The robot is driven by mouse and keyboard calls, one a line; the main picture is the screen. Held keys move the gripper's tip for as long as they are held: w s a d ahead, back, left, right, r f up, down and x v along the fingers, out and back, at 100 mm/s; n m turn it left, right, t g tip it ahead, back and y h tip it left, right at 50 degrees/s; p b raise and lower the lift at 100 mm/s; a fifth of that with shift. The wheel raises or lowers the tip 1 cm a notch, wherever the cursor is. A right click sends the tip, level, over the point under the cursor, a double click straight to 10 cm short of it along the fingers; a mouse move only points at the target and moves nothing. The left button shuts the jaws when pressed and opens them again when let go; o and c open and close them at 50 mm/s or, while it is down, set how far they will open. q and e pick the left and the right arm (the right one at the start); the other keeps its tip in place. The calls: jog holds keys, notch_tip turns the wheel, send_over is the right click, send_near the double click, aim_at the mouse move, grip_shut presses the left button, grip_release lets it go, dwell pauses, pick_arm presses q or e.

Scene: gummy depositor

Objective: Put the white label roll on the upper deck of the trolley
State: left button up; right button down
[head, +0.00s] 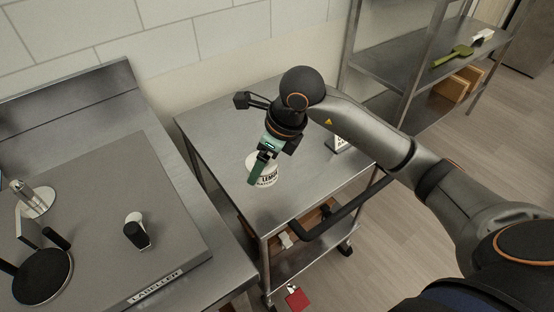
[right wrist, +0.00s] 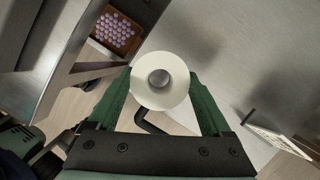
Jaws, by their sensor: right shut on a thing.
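The white label roll (head: 266,180) has dark lettering reading "LEMON" on its side. My right gripper (head: 262,163) is shut on it, with green fingers on either side. In the right wrist view the roll (right wrist: 160,82) shows end-on, with a round hole in its middle, between the fingertips. In the head view the roll appears over the trolley's upper deck (head: 215,125), towards its left part. I cannot tell whether its underside touches the deck. The deck also shows in the right wrist view (right wrist: 270,40). My left gripper is in neither view.
A small sign (head: 338,144) stands at the deck's right side. The trolley's black handle (head: 345,212) runs along its near end. A steel bench with the labeller plate (head: 110,200) stands left, holding a black-and-white object (head: 136,232). Much of the deck is clear. A steel rack (head: 400,65) stands behind.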

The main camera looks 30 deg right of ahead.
jog(key=w+d+f, duration=0.1)
jog(key=d+f, duration=0.1)
jog(key=w+d+f, duration=0.1)
jog(key=w+f, duration=0.1)
jog(key=w+d+f, duration=0.2)
jog(key=f, duration=0.1)
jog(key=shift+d, duration=0.35)
jog(key=shift+d+f, duration=0.1)
jog(key=shift+f, duration=1.55)
jog(key=shift+f, duration=0.15)
grip_release()
jog(key=v, duration=1.2)
jog(key=shift+r, duration=0.2)
